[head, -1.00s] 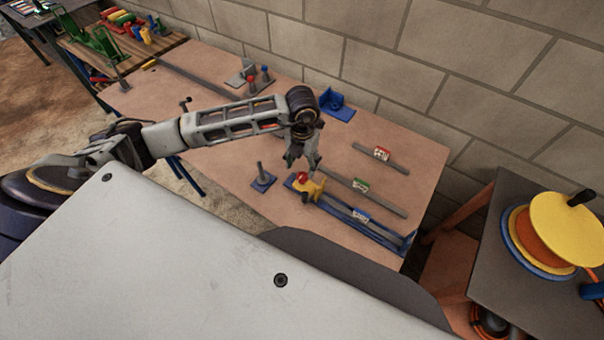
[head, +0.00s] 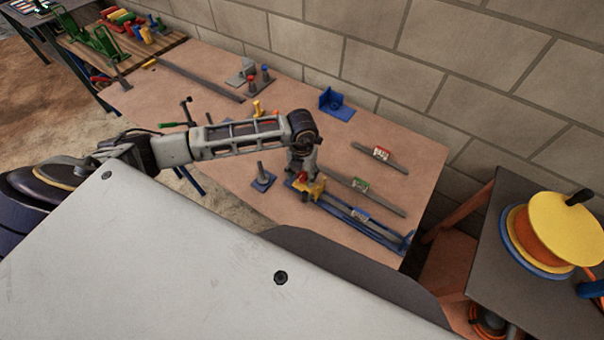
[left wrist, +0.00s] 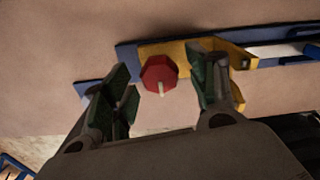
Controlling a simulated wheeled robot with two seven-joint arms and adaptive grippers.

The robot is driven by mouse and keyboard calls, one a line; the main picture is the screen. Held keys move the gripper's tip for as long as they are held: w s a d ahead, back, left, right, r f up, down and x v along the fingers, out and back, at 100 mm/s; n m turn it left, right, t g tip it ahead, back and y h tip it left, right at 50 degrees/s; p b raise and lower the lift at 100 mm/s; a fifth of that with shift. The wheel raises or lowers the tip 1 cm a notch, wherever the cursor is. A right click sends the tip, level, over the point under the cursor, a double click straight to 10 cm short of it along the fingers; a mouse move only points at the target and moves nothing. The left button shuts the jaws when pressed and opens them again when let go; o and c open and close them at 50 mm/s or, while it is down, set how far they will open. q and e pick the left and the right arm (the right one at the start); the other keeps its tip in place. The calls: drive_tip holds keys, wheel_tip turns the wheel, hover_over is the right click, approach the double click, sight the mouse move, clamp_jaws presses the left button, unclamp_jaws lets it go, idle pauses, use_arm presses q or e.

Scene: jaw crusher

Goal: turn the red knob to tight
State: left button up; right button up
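The red knob (left wrist: 159,73) sits on a yellow block (left wrist: 190,52) at one end of a blue rail fixture (left wrist: 127,55). It is octagonal with a pale pointer toward the bottom of the left wrist view. My left gripper (left wrist: 168,90) is open, its green-padded fingers apart on either side of the knob without visible contact. In the head view my left gripper (head: 302,170) is just above the red knob (head: 302,177) and the yellow block (head: 312,188), partly hiding them. My right gripper is not in view.
A blue base with a grey post (head: 262,178) stands left of the fixture. A blue bracket (head: 337,104) is near the wall. A cable reel (head: 545,235) stands on a side table.

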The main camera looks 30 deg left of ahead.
use_arm(q)
drive_tip(key=c, duration=0.9)
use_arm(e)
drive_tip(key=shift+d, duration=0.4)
